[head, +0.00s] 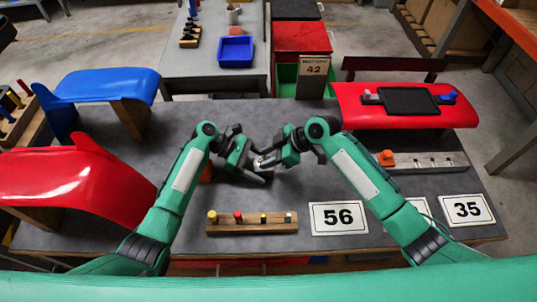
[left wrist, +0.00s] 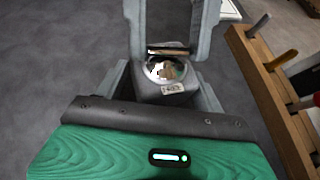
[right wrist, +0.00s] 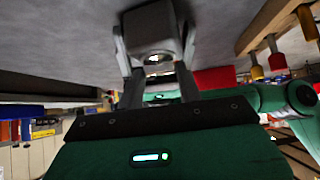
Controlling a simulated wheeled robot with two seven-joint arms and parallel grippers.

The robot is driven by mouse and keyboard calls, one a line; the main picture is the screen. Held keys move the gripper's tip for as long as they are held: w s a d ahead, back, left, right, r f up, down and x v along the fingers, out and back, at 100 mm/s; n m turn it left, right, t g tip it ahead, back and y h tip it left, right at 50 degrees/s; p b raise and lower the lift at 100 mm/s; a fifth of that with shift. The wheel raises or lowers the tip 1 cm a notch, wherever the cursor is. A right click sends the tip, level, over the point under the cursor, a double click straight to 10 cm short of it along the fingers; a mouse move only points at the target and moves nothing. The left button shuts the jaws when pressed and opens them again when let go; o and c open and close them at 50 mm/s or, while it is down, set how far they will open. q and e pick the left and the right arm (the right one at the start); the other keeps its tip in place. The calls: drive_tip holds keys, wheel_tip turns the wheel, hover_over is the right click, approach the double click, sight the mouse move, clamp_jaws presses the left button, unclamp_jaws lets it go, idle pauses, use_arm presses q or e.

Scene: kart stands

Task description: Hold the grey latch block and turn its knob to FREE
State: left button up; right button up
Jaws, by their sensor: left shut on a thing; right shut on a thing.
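The grey latch block (left wrist: 150,92) is held in the air over the table, between my two grippers. In the left wrist view it carries a small pale label, too small to read, and a shiny round knob (left wrist: 166,69). My left gripper (head: 262,174) is shut on the block from the left. My right gripper (head: 268,159) meets it from the right and appears shut on the knob. In the right wrist view the grey block (right wrist: 153,28) lies just past the fingers, with something shiny between them. The fingers hide much of both parts; I cannot tell which way the knob points.
A wooden rack with several coloured pegs (head: 252,223) stands at the table's near edge, beside a "56" card (head: 338,218). Red (head: 75,180) and blue (head: 105,85) curved panels stand left. A metal bar with an orange knob (head: 425,161) lies right.

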drive_tip(key=m+t, duration=0.2)
drive_tip(key=m, duration=0.1)
drive_tip(key=m+t+h, duration=0.1)
drive_tip(key=shift+s+a+m, duration=0.1)
drive_tip(key=shift+s+m, duration=0.2)
drive_tip(key=shift+s, duration=0.05)
drive_tip(key=m+t+h, duration=0.1)
drive_tip(key=m, duration=0.1)
drive_tip(key=m+t, duration=0.1)
drive_tip(key=shift+s+a+m+t+h, duration=0.2)
drive_tip(key=shift+m+t+h, duration=0.1)
drive_tip(key=shift+m+h, duration=0.1)
use_arm(q)
drive_tip(key=shift+c, duration=0.3)
use_arm(e)
drive_tip(key=m+h, duration=0.1)
drive_tip(key=m+t+h, duration=0.1)
drive_tip(key=m+h, duration=0.1)
drive_tip(key=m, duration=0.1)
drive_tip(key=shift+s+a+t, duration=0.15)
drive_tip(key=shift+a+t, duration=0.15)
drive_tip(key=shift+t, duration=0.1)
drive_tip(key=shift+a+m+t+h, duration=0.1)
drive_tip(key=shift+m+t+h, duration=0.2)
drive_tip(key=shift+m+h, duration=1.05)
drive_tip(key=shift+m, duration=0.45)
drive_tip(key=o, duration=1)
